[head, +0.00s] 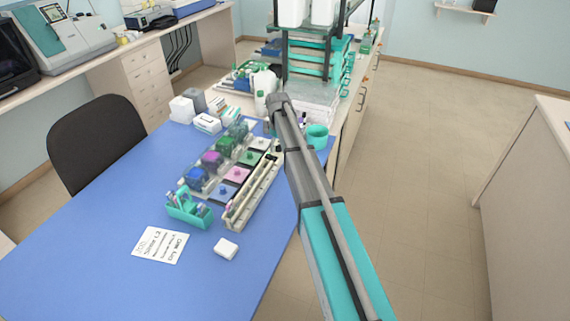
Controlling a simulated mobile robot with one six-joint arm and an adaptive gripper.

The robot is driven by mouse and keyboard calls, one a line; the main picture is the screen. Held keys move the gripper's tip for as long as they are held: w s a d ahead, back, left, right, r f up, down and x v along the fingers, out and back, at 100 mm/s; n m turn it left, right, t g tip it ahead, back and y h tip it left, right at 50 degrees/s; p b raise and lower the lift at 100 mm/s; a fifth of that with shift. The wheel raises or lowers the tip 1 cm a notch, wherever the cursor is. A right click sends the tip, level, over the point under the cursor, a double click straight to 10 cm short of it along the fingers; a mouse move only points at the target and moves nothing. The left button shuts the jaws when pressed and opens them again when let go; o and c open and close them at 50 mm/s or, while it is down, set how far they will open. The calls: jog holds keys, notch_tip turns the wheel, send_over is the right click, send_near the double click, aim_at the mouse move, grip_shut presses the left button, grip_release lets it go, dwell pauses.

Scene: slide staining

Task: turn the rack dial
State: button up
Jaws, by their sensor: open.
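A long pale staining rack (238,207) runs diagonally along the right part of the blue bench top. Beside it is a row of tiles with small coloured knobs, among them a blue one (223,191), a pink one (237,173) and a green one (249,158). I cannot tell which part is the rack dial. My arm reaches in from the lower right, past the rack's far end. Only a small dark part of my gripper (277,144) seems to show, close to the rack's far end. Its fingertips are mostly hidden behind my arm, and I see nothing held.
A teal holder (189,208), a note sheet (160,245) and a white block (226,248) lie near the rack. Coloured jars (212,160) stand left of the tiles. A teal cup (317,136) is right of my arm. The bench's near left is clear.

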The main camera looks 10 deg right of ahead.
aim_at(279, 146)
jog(key=m, duration=0.5)
jog(key=shift+m, duration=0.4)
jog(key=m, duration=0.3)
jog(key=shift+m, duration=0.3)
jog(key=shift+r+m, duration=0.2)
jog(key=shift+m, duration=0.1)
notch_tip(279, 146, up, 14)
jog(key=p, duration=1.4)
jog(key=s+a+f+n+b, duration=0.1)
jog(key=s+f+b, duration=0.2)
jog(key=s, duration=1.1)
jog(key=s+a+f+n+b, duration=0.1)
jog(key=s+f+n+b, duration=0.1)
jog(key=s, duration=1.3)
jog(key=shift+s+a+f+b, duration=0.3)
jog(key=shift+f+b, duration=0.2)
jog(key=shift+f, duration=0.25)
